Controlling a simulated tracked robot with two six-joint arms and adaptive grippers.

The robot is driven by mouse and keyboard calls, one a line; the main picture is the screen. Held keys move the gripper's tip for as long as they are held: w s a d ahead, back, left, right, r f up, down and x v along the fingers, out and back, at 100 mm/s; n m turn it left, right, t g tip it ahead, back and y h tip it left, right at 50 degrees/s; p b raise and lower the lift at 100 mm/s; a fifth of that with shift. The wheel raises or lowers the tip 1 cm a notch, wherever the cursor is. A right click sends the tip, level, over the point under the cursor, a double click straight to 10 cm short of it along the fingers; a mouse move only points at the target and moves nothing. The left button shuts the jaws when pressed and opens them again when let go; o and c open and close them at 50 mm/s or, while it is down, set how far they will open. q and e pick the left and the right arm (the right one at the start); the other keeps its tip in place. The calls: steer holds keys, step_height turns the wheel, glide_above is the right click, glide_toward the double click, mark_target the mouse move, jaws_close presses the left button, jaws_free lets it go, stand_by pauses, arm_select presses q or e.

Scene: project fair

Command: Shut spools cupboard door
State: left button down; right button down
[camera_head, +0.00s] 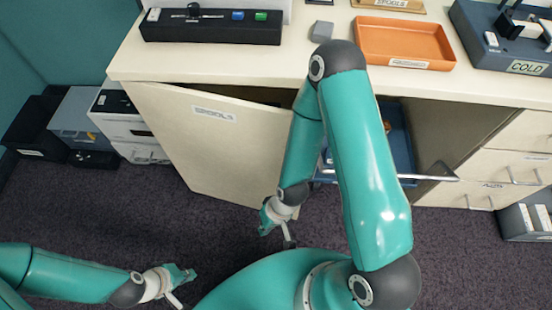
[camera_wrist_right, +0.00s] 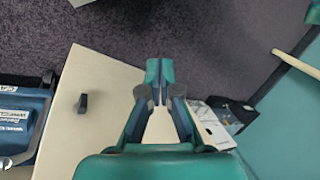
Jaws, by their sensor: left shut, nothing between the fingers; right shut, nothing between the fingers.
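The cream cupboard door labelled SPOOLS (camera_head: 190,140) stands ajar below the counter, with a dark gap behind its top edge. My right arm crosses in front of the cupboard and hides part of the door's right side. My right gripper (camera_head: 277,218) is shut and empty, low near the door's lower right; I cannot tell if it touches. In the right wrist view its fingers (camera_wrist_right: 160,82) are together over a cream panel (camera_wrist_right: 105,85) with a dark knob, apparently the door. My left gripper (camera_head: 178,282) is shut and empty above the carpet at lower left.
A blue tray (camera_head: 400,140) shows in the open bay behind my right arm. An orange tray (camera_head: 405,42) and a black switch box (camera_head: 210,27) stand on the counter. Boxes and a white drawer unit (camera_head: 130,130) stand left of the door. Carpet before the door is clear.

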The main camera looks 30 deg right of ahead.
arm_select(q)
steer(key=shift+w+d, duration=0.15)
steer(key=shift+d, duration=0.05)
arm_select(e)
steer(key=shift+d, duration=0.2)
arm_select(q)
steer(key=shift+r, duration=0.1)
arm_select(e)
steer(key=shift+r, duration=0.1)
